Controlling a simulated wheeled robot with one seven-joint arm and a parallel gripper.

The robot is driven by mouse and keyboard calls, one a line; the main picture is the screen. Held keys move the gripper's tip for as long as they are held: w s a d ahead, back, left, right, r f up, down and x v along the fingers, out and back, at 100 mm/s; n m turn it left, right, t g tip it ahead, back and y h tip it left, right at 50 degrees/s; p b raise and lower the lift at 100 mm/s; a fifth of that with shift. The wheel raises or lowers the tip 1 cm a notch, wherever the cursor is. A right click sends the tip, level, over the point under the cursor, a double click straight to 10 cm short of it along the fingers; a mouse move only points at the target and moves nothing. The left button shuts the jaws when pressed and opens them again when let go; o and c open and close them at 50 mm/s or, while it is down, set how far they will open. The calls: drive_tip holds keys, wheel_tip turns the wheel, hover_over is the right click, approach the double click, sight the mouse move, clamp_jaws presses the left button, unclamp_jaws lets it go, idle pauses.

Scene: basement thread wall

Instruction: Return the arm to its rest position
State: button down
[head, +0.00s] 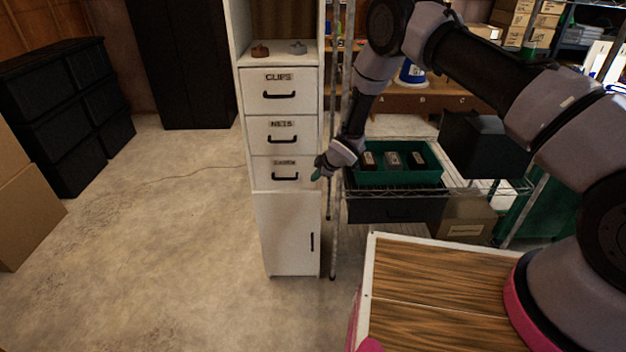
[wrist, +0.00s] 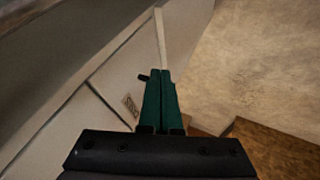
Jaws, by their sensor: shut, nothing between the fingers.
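My gripper (head: 318,172) hangs at the end of my arm, which reaches forward and down from the right in the head view. It is in front of the right edge of the white drawer cabinet (head: 291,233), near the height of the lowest drawer. In the wrist view my gripper's green fingers (wrist: 160,95) lie side by side, shut and empty. Behind them is the pale cabinet front (wrist: 105,80) with a small label and a dark handle. I cannot tell from these views whether the fingertips touch the cabinet.
A wire shelf rack holds a green tray (head: 398,178) with several small items, right beside my forearm. A dark bin (head: 395,209) is below it. A wood-topped surface (head: 440,290) is in front. Black drawer units (head: 65,110) stand left. The floor (head: 160,240) between is clear.

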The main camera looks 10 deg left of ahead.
drive_tip(key=w+d+r+m+t+h, duration=0.1)
drive_tip(key=d+r+m, duration=0.2)
drive_tip(key=d+r, duration=0.65)
drive_tip(key=w+d+r+m+t+h, duration=0.1)
drive_tip(key=d+r+m, duration=0.3)
drive_tip(key=r, duration=1)
drive_tip(key=w+d+r+m+h, duration=0.1)
drive_tip(key=d+r+m, duration=0.1)
drive_tip(key=d+r, duration=0.8)
drive_tip(key=s+d+r+m+h, duration=0.1)
drive_tip(key=s+d+r+m, duration=0.3)
drive_tip(key=r, duration=0.4)
drive_tip(key=s+d+r+m, duration=0.2)
drive_tip(key=s+d+r, duration=0.2)
drive_tip(key=d+r, duration=0.25)
drive_tip(key=s+d+r+m, duration=0.3)
drive_tip(key=s, duration=0.5)
drive_tip(key=s+d+r+m, duration=0.2)
drive_tip(key=s+d+r, duration=0.1)
drive_tip(key=s, duration=0.5)
drive_tip(key=s+d+r+m, duration=0.3)
drive_tip(key=s, duration=0.6)
drive_tip(key=shift+d+m+t, duration=0.2)
drive_tip(key=shift+m+t, duration=0.1)
drive_tip(key=shift+s, duration=0.1)
